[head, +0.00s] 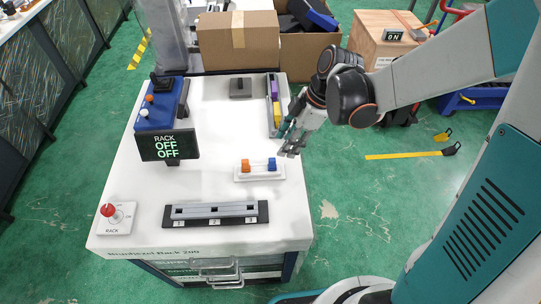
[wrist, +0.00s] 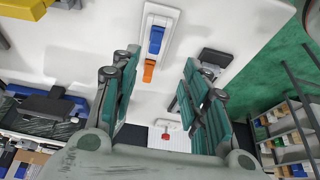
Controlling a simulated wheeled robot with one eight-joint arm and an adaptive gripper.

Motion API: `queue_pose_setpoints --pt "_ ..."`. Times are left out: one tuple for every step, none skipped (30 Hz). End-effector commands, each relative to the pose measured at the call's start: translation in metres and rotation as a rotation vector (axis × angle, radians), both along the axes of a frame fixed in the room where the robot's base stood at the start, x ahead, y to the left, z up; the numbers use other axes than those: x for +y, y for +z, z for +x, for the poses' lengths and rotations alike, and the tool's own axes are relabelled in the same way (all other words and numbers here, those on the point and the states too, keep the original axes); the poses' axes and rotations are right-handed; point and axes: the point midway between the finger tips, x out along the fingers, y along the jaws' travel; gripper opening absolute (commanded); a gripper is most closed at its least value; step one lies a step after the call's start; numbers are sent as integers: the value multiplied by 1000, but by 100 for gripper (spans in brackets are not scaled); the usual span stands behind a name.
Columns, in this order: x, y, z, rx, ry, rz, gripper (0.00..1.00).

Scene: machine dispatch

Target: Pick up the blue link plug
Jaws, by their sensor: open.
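The blue link plug (head: 271,163) stands at the right end of a small white holder (head: 259,175) on the white bench top, beside an orange plug (head: 246,165). My gripper (head: 290,152) is open and empty, just right of and behind the blue plug, apart from it. In the wrist view the blue plug (wrist: 156,40) and the orange plug (wrist: 149,70) lie beyond and between my open green fingers (wrist: 160,68). Neither plug is touched. My fingers hide none of the blue plug.
A dark slotted rack strip (head: 215,214) lies at the front of the bench. A display reading RACK OFF OFF (head: 168,146) stands at left, a red knob box (head: 116,217) at front left. A tray with purple and yellow pieces (head: 270,122) lies behind. Bench between them is clear.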

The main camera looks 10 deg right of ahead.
Motion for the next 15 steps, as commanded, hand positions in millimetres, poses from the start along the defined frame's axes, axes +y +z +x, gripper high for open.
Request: queue_pose_setpoints --pt "4 -13 1 -1 2 0 42" --pt "7 -19 1 -1 2 0 42" --pt "9 -25 1 0 1 0 42" --pt "11 -29 1 -1 1 0 42" --pt "13 -34 1 -1 0 0 42" --pt "15 -38 2 -1 0 -1 42" --pt "16 -41 2 -1 0 -1 42" --pt "17 -43 2 -2 -1 -1 42" --pt "18 -46 2 -1 -2 -1 42" --pt "19 -47 2 -1 -2 -1 42" --pt "19 -48 2 -1 -2 -1 42" --pt "20 -49 2 -1 -2 -1 42" --pt "20 -50 2 -1 -3 -1 42" --pt "21 -51 2 -1 -3 -1 42" --pt "22 -53 3 -1 -3 -1 42"
